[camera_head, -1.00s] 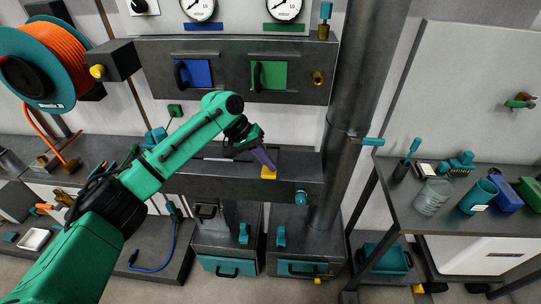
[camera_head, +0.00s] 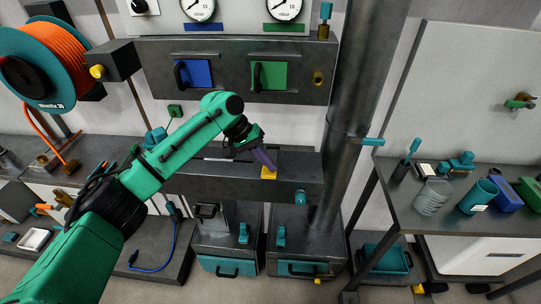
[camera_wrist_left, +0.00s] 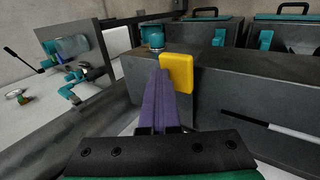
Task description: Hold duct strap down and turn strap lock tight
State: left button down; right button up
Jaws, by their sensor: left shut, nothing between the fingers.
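A yellow block (camera_head: 269,173), which may be the end of the duct strap, sits at the edge of the dark duct box (camera_head: 225,185) left of the vertical pipe. My left gripper (camera_head: 266,166) is shut and empty, its purple fingers pointing down with the tips right at the yellow block. In the left wrist view the fingertips (camera_wrist_left: 160,74) overlap the left side of the yellow block (camera_wrist_left: 177,72); I cannot tell if they press on it. A teal knob (camera_head: 301,197), likely the strap lock, is on the box to the right; it also shows in the wrist view (camera_wrist_left: 152,37). My right gripper is not in view.
The thick vertical pipe (camera_head: 350,110) stands just right of the box. A panel with blue (camera_head: 196,73) and green (camera_head: 271,75) hatches is above. A side table (camera_head: 480,222) at right holds a jar, a teal cup and other items.

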pick_arm(q)
jog(key=shift+f, duration=0.15)
dwell(0.3)
jog(key=shift+s+f, duration=0.1)
jog(key=shift+f, duration=0.95)
dwell(0.4)
